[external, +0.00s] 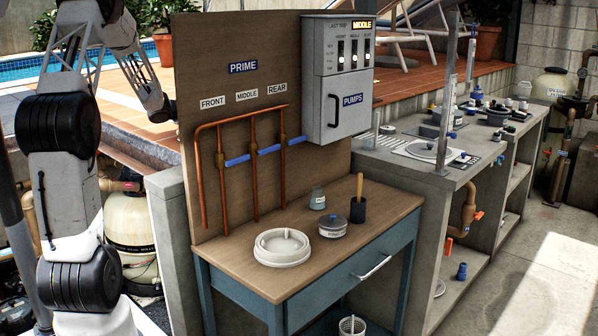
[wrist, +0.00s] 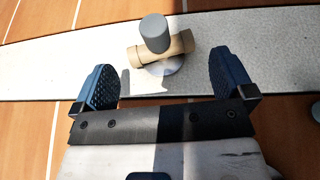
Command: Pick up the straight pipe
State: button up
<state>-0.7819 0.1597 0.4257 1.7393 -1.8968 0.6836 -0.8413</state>
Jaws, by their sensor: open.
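My gripper (wrist: 161,84) is open in the wrist view, its two blue ribbed fingers wide apart with nothing between the pads. Just beyond the fingertips, a short tan cylinder (wrist: 181,43) lies sideways with an upright grey cylinder (wrist: 155,30) at its middle and a round grey disc (wrist: 165,66) at its foot. I cannot tell whether this is the straight pipe. In the external view my arm reaches behind the wooden board, and the gripper's fingers are not visible. Copper pipes (external: 253,165) with blue handles (external: 268,150) are on the board's front.
The tan piece is over a pale speckled slab (wrist: 270,50) with orange tiles (wrist: 40,130) around it. The wooden board (external: 225,75) carries a grey pump box (external: 340,118). A bench (external: 385,212) below holds a white round lid (external: 282,250), jars and a dark cup (external: 358,209).

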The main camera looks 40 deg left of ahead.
jog(key=shift+w+f, duration=0.1)
jog(key=shift+w, duration=0.2)
jog(key=shift+x, duration=2.5)
jog(key=shift+a, duration=0.1)
jog(key=c, duration=1)
